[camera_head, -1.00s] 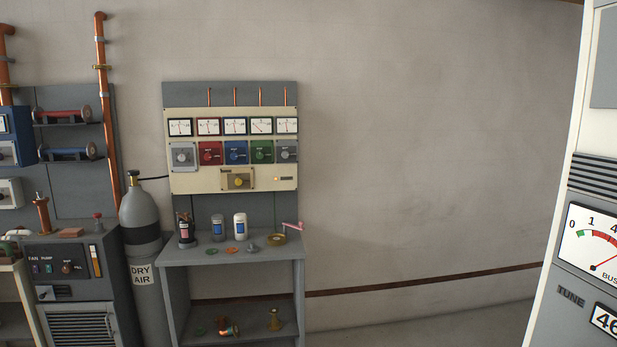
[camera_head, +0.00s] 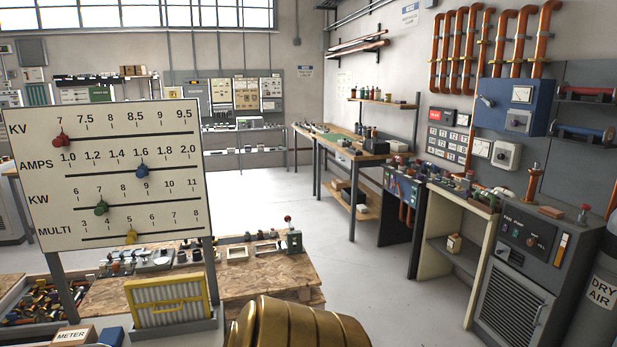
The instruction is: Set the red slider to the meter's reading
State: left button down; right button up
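A cream scale board (camera_head: 110,222) stands at the left with rows marked KV, AMPS, KW and MULTI. The red slider (camera_head: 62,139) is on the KV track, at the left end under the 7. The blue slider (camera_head: 142,171) is on the AMPS track under 1.6. The green slider (camera_head: 101,207) is on the KW track under 7. The yellow slider (camera_head: 131,237) is on the MULTI track at about 5. The panel with the row of small meters is not in view now. Neither of my grippers is in view.
A low chipboard bench (camera_head: 265,275) with small parts stands behind the board. A yellow-framed filter (camera_head: 168,298) stands below it. A large brass ribbed object (camera_head: 295,322) is at the bottom. Grey floor (camera_head: 290,205) is clear in the middle. A grey cabinet (camera_head: 530,262) stands at the right.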

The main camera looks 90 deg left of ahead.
aim_at(63, 140)
jog(key=u, duration=3.9)
